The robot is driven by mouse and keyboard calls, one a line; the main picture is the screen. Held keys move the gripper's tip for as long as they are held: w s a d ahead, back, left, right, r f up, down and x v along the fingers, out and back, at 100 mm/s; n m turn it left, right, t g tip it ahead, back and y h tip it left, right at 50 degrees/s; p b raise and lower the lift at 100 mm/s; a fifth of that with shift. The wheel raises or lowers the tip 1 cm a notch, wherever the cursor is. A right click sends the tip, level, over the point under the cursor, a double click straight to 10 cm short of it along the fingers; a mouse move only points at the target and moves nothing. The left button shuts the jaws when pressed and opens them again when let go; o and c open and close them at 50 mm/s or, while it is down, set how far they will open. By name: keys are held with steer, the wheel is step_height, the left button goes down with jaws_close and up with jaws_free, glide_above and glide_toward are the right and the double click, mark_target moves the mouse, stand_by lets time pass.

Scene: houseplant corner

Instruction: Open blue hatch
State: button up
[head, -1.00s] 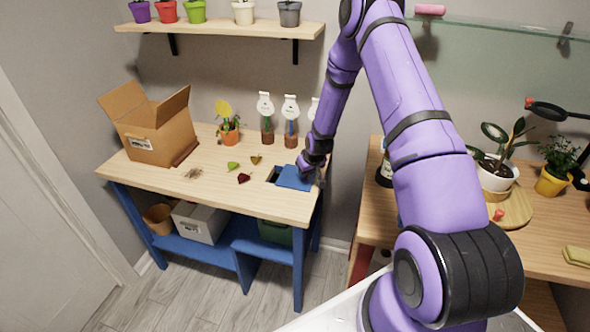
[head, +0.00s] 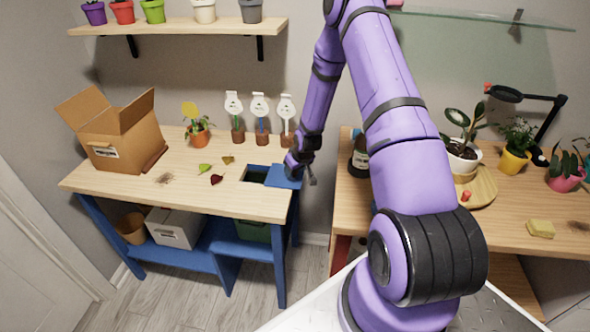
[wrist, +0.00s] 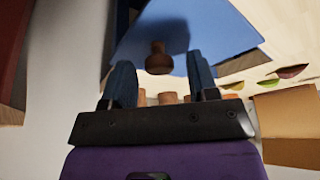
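The blue hatch (head: 279,177) lies flat at the right end of the left workbench. It is slid to the right, leaving a dark opening (head: 256,174) on its left. My gripper (head: 303,174) is at the bench's right edge, by the hatch. In the wrist view, the blue hatch (wrist: 200,28) carries a brown round knob (wrist: 158,62). My gripper's two dark blue fingers (wrist: 161,78) stand apart, one on each side of the knob, with gaps showing. Contact with the hatch is hidden in the head view.
A cardboard box (head: 120,135), an orange potted plant (head: 199,132), several loose leaves and three labelled tubes (head: 260,122) stand or lie on the bench (head: 140,183). A second table (head: 520,205) with plants is to the right, across a gap.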

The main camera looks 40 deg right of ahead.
steer(key=v, duration=1)
steer(key=shift+r, duration=0.4)
steer(key=shift+s, duration=0.15)
steer(key=s+a+r, duration=0.3)
steer(key=r, duration=0.6)
steer(key=s+a+r+h, duration=0.1)
steer(key=s+a+r, duration=0.25)
steer(key=r, duration=0.55)
steer(key=s+a+r, duration=0.2)
steer(key=a+r, duration=0.2)
steer(key=r, duration=0.5)
steer(key=s+a+r, duration=0.2)
steer(key=s+r, duration=0.2)
steer(key=s, duration=0.3)
steer(key=s+a+r, duration=0.3)
steer(key=s+r, duration=0.1)
steer(key=s, duration=0.4)
steer(key=s+a+r+y, duration=0.1)
steer(key=s+a+r, duration=0.2)
steer(key=s, duration=0.4)
steer(key=shift+s+r+t, duration=0.25)
steer(key=shift+r+t, duration=0.05)
steer(key=shift+r, duration=0.1)
